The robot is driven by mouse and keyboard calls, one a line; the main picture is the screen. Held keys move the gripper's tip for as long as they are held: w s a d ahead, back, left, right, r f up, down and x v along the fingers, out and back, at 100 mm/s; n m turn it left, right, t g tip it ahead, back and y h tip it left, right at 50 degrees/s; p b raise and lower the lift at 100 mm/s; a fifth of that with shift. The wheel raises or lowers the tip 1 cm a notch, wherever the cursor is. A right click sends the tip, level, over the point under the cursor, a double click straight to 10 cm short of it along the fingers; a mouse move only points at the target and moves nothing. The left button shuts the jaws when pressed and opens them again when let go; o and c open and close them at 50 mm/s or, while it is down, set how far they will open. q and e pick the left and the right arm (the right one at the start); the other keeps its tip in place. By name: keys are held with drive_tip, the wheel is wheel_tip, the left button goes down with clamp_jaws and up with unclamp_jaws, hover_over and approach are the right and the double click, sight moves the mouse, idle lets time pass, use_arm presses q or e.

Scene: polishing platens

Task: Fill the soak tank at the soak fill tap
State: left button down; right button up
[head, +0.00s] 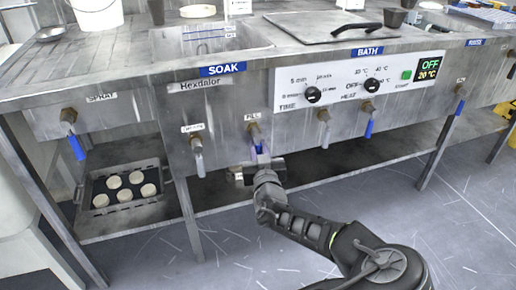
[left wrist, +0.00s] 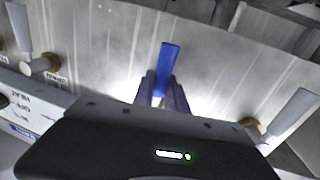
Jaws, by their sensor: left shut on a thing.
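The soak fill tap (head: 253,130) is a brass fitting under the FILL label on the bench front, with a blue lever handle (head: 259,148) that hangs down. My left gripper (head: 260,164) is at this lever, shut on it from below. In the left wrist view the blue handle (left wrist: 167,62) stands out between the two fingers (left wrist: 164,95). The soak tank (head: 205,46) is a steel basin in the bench top above the blue SOAK label. I cannot tell the water level in it. My right gripper is not in view.
A grey-handled tap (head: 197,145) is left of the fill tap. The spray tap (head: 70,122) has a blue handle, and another blue-handled tap (head: 370,122) is at the bath. The heat and time panel (head: 340,85) is to the right. A tray of pale discs (head: 122,200) sits on the lower shelf.

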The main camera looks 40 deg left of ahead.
use_arm(q)
drive_tip(key=shift+f, duration=0.1)
drive_tip(key=n, duration=0.1)
drive_tip(key=n+b, duration=0.1)
drive_tip(key=shift+w+d+n, duration=0.25)
drive_tip(key=shift+w+n, duration=0.05)
drive_tip(key=shift+w, duration=0.1)
drive_tip(key=n, duration=0.2)
drive_tip(key=shift+w+d+r+n+y+b, duration=0.2)
drive_tip(key=shift+w+d+n+y+b, duration=0.05)
drive_tip(key=shift+w+n+y+b, duration=0.15)
drive_tip(key=n, duration=0.1)
drive_tip(key=n+b, duration=0.1)
drive_tip(key=n+y, duration=0.1)
drive_tip(key=n, duration=0.1)
drive_tip(key=shift+w+d+r, duration=0.3)
drive_tip(key=shift+w+r, duration=0.1)
drive_tip(key=shift+w+d+r+n+y+b, duration=0.15)
drive_tip(key=shift+r+n+b, duration=0.15)
drive_tip(key=shift+n, duration=0.4)
drive_tip(key=shift+w+d+r+n+y+b, duration=0.1)
drive_tip(key=shift+r+n+y+b, duration=0.2)
drive_tip(key=shift+n, duration=0.4)
drive_tip(key=shift+f, duration=0.1)
drive_tip(key=c, duration=1.3)
unclamp_jaws()
